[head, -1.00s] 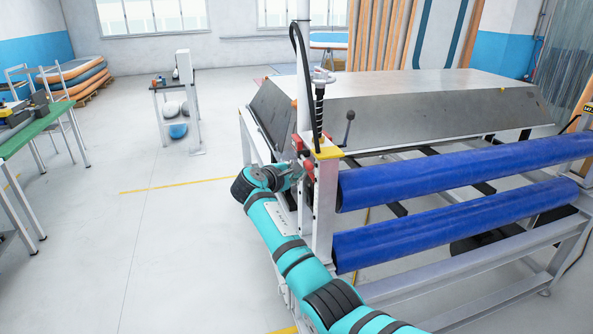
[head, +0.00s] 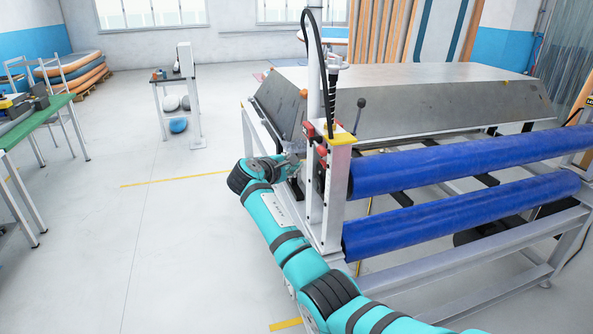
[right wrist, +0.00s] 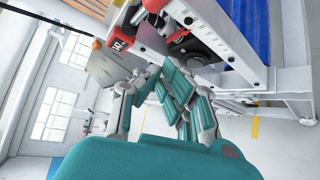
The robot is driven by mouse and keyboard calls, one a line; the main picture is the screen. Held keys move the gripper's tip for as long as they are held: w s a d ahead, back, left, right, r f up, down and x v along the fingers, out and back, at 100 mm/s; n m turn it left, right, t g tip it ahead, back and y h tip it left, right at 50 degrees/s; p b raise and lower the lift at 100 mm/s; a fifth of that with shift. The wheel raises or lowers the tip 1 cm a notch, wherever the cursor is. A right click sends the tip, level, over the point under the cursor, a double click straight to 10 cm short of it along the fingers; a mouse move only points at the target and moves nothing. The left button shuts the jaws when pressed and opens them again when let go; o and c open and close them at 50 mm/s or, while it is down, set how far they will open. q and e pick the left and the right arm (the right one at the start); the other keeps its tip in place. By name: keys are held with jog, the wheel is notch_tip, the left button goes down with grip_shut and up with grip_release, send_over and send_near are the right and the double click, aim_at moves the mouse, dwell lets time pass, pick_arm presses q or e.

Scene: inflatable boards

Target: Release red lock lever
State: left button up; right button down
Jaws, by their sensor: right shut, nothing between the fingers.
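Red lever parts (head: 309,130) sit on the white post at the left end of the roller machine, with a second red part (head: 322,153) just to the right and below. In the right wrist view a red lever (right wrist: 179,35) shows beside a black round part, and a red block with white marks (right wrist: 119,43) is at the upper left. I cannot tell which is the lock lever. My right gripper (head: 294,164) is left of the post, close below the red parts. In the wrist view its fingers (right wrist: 155,80) are shut and empty, apart from the red lever. My left gripper is out of view.
Two blue rollers (head: 465,151) extend right from the post (head: 336,195). A grey sloped table (head: 440,110) stands behind. A black hose and spring column rise above the post. Open floor (head: 180,230) lies left; a green-topped bench (head: 38,118) is at far left.

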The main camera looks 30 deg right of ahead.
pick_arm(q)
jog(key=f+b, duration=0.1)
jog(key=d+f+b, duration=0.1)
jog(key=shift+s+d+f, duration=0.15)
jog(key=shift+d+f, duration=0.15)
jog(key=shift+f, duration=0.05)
pick_arm(e)
jog(key=a+r, duration=0.3)
jog(key=r, duration=0.2)
jog(key=shift+w+a, duration=0.25)
jog(key=shift+w, duration=0.2)
jog(key=shift+a, duration=0.1)
